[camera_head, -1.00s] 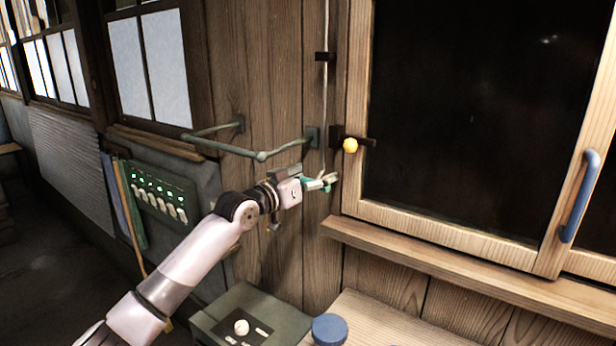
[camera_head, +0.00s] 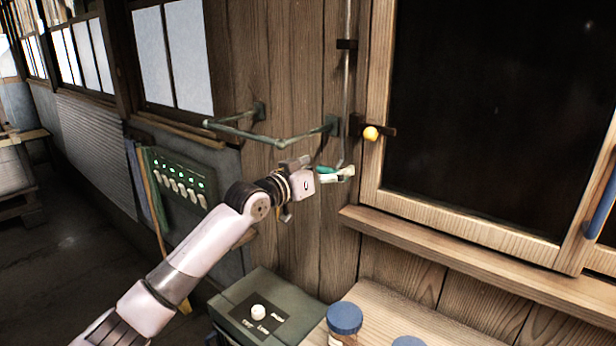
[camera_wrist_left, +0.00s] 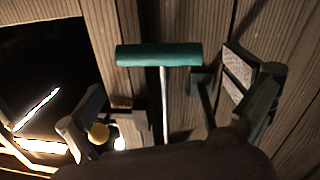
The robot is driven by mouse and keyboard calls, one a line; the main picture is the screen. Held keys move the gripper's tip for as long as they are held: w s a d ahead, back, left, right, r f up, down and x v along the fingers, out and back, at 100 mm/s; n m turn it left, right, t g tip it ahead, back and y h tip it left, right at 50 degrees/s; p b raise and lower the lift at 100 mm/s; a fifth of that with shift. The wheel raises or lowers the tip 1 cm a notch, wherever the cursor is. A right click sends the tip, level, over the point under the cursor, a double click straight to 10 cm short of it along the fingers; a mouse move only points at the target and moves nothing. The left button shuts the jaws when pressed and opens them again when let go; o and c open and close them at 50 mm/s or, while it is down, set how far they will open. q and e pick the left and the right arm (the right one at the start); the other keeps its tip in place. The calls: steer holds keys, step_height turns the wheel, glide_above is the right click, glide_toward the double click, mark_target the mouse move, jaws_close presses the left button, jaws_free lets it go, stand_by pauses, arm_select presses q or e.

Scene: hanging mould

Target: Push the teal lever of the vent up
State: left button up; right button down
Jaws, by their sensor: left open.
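The teal lever (camera_head: 324,170) is a short bar at the lower end of a thin vertical rod (camera_head: 347,95) on the plank wall. In the left wrist view the teal lever (camera_wrist_left: 158,55) lies crosswise, with its pale rod (camera_wrist_left: 165,105) running from it between my fingers. My left gripper (camera_head: 338,175) is at the lever, partly covering it in the head view. Its fingers (camera_wrist_left: 168,105) are spread wide on either side of the rod, with nothing clamped. Whether any part touches the lever cannot be told. My right gripper is not in view.
A green pipe rail (camera_head: 270,140) juts from the wall above my left forearm. A yellow knob (camera_head: 371,134) and the wooden window frame (camera_head: 375,110) are just right of the rod. A switch panel (camera_head: 180,178) hangs left. A green box (camera_head: 258,312) and blue-lidded jar (camera_head: 345,318) stand below.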

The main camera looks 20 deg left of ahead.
arm_select(q)
steer(key=v, duration=0.9)
steer(key=shift+s, duration=0.45)
steer(key=shift+a, duration=0.1)
